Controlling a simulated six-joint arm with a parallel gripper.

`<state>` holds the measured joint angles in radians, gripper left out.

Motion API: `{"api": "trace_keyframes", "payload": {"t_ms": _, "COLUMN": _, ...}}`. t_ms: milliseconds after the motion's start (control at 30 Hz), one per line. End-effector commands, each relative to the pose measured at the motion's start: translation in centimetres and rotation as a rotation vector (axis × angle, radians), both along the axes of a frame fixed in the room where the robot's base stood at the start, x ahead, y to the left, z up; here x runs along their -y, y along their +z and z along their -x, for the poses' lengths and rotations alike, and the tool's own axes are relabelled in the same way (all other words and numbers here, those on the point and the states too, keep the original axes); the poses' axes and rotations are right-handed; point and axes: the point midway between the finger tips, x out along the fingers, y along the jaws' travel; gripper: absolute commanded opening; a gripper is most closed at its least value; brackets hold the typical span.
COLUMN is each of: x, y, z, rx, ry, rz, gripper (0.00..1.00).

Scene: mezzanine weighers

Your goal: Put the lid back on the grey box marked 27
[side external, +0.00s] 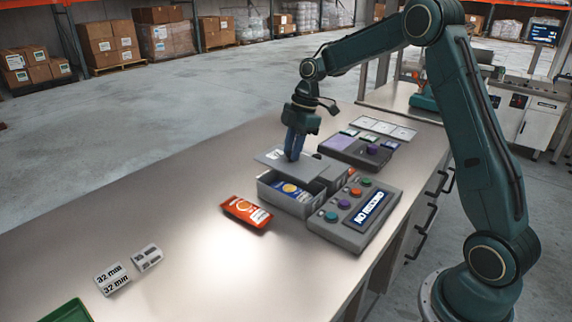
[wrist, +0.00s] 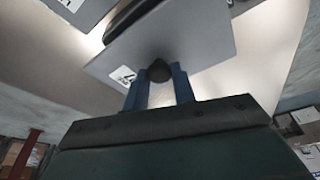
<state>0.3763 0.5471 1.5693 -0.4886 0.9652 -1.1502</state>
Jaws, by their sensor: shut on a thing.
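An open grey box (side external: 283,204) stands on the bench with a blue packet (side external: 290,190) inside; no number is readable on it. My gripper (side external: 294,155) is shut on the dark knob (wrist: 159,70) of a flat grey lid (side external: 271,156). In the wrist view the lid (wrist: 205,45) spreads out beyond the two blue fingers, with a small white label (wrist: 123,76) near its edge, too small to read. The lid appears above the back part of the open box; the exact gap cannot be told.
A grey-purple unit (side external: 347,153) and white cards (side external: 397,133) are behind. White "32 mm" blocks (side external: 112,278) and a green tray (side external: 68,313) are front left.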

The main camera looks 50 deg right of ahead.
Motion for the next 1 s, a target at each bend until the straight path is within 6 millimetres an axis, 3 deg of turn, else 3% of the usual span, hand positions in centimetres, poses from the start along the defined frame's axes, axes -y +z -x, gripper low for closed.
{"api": "trace_keyframes", "payload": {"t_ms": 700, "x": -0.1, "y": -4.6, "z": 0.0, "rx": -0.003, "ry": 0.001, "rz": -0.001, "gripper": 0.03}}
{"api": "trace_keyframes", "payload": {"t_ms": 1000, "x": -0.1, "y": -5.4, "z": 0.0, "rx": -0.001, "ry": 0.001, "rz": 0.0, "gripper": 0.03}}
